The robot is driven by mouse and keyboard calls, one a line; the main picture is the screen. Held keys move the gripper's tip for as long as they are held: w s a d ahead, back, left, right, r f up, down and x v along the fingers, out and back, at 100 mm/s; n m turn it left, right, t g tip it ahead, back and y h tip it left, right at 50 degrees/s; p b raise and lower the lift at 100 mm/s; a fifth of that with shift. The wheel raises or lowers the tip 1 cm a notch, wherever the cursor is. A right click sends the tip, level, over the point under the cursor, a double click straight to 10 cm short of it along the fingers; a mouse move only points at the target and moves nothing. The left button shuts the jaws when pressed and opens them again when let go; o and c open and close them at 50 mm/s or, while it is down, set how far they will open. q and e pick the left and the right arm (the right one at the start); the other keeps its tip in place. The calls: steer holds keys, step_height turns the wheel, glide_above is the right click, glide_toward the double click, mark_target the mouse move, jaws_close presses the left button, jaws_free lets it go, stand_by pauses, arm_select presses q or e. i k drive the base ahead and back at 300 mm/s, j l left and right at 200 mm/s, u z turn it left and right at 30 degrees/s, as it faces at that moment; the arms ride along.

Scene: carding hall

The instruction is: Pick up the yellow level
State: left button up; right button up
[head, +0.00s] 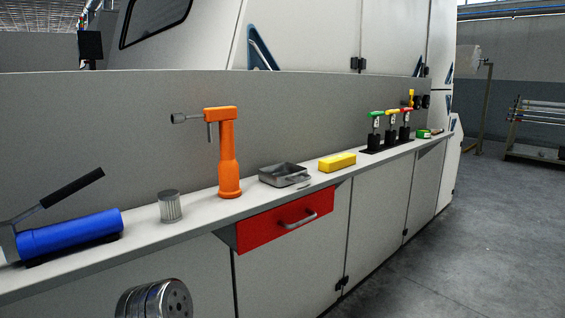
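A yellow block-shaped object (337,162) lies flat on the long narrow white ledge (262,205), right of the middle. I cannot tell for sure whether it is a level. Farther right, a yellow-topped lever (391,122) stands between a green-topped lever (375,123) and a red-topped lever (405,121) on a black base. Neither of my grippers shows in the head view.
On the ledge stand a blue cylinder tool (70,234) with a black handle, a grey ribbed cup (170,206), an orange upright tool (228,155) and a grey metal tray (272,180). A red drawer (285,220) sits below. Open floor (475,245) lies at right.

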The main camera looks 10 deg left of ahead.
mark_target(334, 164)
steer(key=i+l+z, duration=0.4)
steer(key=i+l, duration=0.4)
steer(key=l, duration=0.1)
